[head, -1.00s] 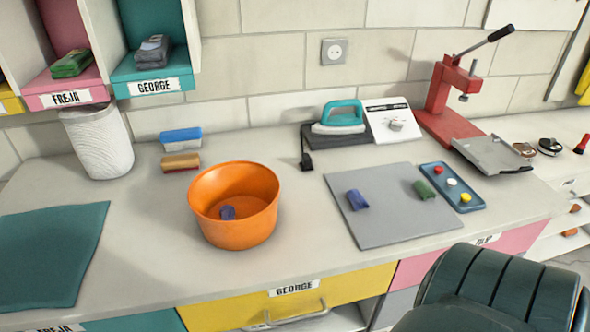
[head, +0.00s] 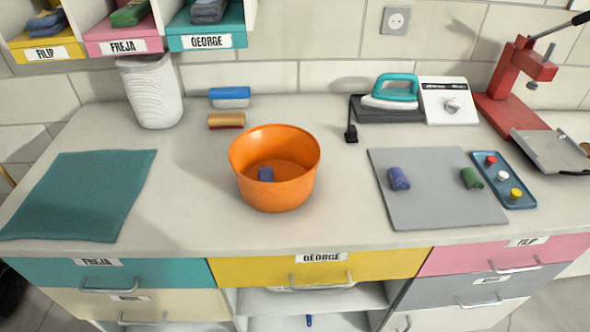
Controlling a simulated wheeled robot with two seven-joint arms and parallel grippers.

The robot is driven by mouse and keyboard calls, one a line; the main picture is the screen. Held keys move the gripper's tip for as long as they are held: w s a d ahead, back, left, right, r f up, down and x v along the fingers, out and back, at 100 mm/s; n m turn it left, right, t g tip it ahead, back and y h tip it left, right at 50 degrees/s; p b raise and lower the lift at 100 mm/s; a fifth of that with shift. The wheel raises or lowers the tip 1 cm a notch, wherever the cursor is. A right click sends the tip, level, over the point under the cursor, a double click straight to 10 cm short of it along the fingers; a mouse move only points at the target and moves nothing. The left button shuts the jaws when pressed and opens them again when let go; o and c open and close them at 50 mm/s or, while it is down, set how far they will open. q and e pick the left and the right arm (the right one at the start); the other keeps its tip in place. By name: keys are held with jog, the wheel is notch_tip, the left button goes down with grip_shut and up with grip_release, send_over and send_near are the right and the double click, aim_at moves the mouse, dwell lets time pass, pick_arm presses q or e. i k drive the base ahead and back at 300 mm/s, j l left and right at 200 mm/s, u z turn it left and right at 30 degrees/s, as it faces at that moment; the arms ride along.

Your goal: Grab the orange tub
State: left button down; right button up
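The orange tub (head: 275,195) stands upright on the pale worktop, near the middle of the head view. It is open at the top, and a small blue-purple roll (head: 265,174) lies inside it. No gripper shows in the head view now, and nothing touches the tub.
Left of the tub lies a teal mat (head: 80,195); behind it are a white bin (head: 152,92) and two small blocks (head: 230,97). To the right are a grey board (head: 435,212) with two rolls, a blue tray (head: 505,180), an iron (head: 391,92) and a red press (head: 508,85). Drawers lie below.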

aim_at(293, 153)
jog(key=l+u, duration=0.15)
jog(key=l, duration=0.35)
jog(key=l+u, duration=0.15)
jog(key=l, duration=0.3)
jog(key=k+l+u, duration=0.15)
jog(key=l, duration=0.35)
jog(key=l+u, duration=0.15)
jog(key=l, duration=0.35)
jog(key=k+j, duration=0.05)
